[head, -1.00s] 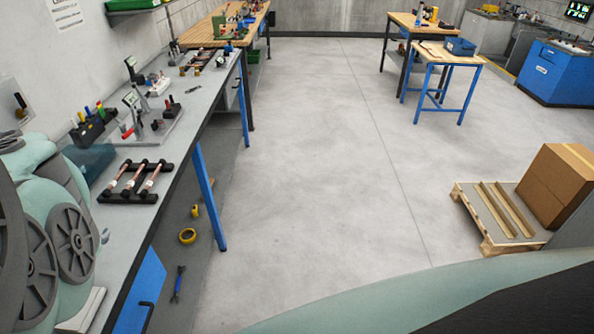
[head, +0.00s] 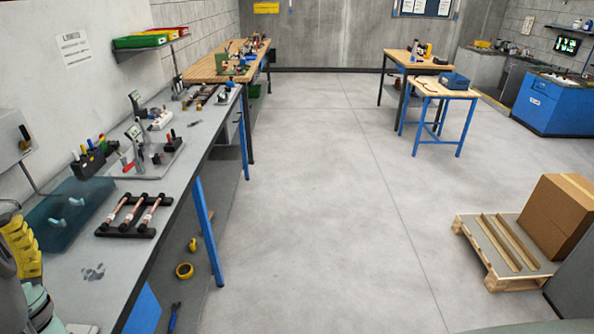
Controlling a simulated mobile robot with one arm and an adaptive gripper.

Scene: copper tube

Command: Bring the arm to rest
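My gripper does not show in the head view. A pale green and grey part of my arm (head: 38,308) shows at the lower left edge, beside the grey workbench. Copper tubes (head: 131,213) lie side by side across a black rack (head: 112,231) on the workbench (head: 165,218). The tubes stand apart from the visible part of my arm.
A bluish see-through cover (head: 62,222), a black tool holder (head: 88,163) and a clamp fixture (head: 150,152) stand on the bench. A yellow ribbed thing (head: 22,247) is at the left edge. A pallet with a cardboard box (head: 556,217) stands right. The middle floor is clear.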

